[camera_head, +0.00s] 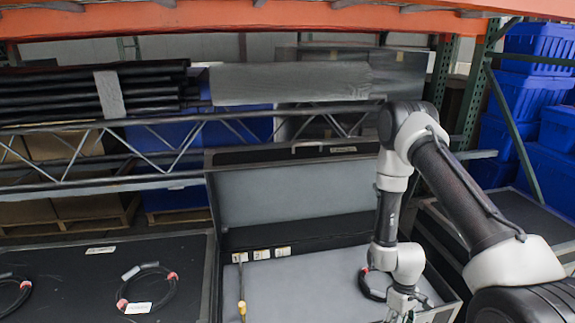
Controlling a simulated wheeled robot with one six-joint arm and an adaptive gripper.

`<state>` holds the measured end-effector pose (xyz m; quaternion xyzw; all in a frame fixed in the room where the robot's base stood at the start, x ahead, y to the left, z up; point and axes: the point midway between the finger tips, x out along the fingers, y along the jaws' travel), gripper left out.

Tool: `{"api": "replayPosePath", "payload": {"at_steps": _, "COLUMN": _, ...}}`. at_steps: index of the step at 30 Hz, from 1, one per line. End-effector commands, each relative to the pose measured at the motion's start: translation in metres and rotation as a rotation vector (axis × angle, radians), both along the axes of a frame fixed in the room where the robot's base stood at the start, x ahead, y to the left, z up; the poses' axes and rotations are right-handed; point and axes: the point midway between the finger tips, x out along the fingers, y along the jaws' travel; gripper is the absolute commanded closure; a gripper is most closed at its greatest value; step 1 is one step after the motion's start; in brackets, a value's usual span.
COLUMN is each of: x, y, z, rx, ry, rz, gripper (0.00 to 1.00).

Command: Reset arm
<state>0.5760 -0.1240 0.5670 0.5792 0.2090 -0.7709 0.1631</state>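My arm reaches in from the right and bends down over the open grey-lined case (270,178). My gripper (402,309) is at the bottom edge of the view, low over the right part of the case. Its fingertips are cut off or too small to read, so I cannot tell whether it is open or shut. A black coiled cable (365,286) lies in the case just left of my wrist and is partly hidden by it. Whether the gripper touches the cable is not clear.
A thin yellowish rod (241,290) stands in the case's left part. A black case top (60,265) at left carries a coiled cable with red bands (147,288) and another coil. Behind are a metal truss (165,150) and black tubes (50,92). Blue totes (525,95) are stacked right.

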Motion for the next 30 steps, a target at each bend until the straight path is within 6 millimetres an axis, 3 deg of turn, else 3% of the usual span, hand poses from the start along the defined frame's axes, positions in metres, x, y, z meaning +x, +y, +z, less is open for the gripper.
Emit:
{"api": "replayPosePath", "payload": {"at_steps": 4, "x": -0.012, "y": 0.001, "z": 0.044, "rx": -0.025, "ry": 0.083, "rz": -0.092, "gripper": 0.51}}
{"api": "replayPosePath", "payload": {"at_steps": 11, "x": -0.011, "y": 0.001, "z": 0.121, "rx": -0.062, "ry": 0.131, "rz": -0.203, "gripper": 0.51}}
{"api": "replayPosePath", "payload": {"at_steps": 20, "x": -0.016, "y": -0.004, "z": 0.275, "rx": -0.107, "ry": 0.093, "rz": -0.366, "gripper": 0.51}}
{"api": "replayPosePath", "payload": {"at_steps": 24, "x": -0.030, "y": -0.008, "z": 0.341, "rx": -0.114, "ry": 0.032, "rz": -0.427, "gripper": 0.51}}
{"api": "replayPosePath", "payload": {"at_steps": 30, "x": -0.059, "y": -0.014, "z": 0.419, "rx": -0.102, "ry": -0.092, "rz": -0.492, "gripper": 0.51}}
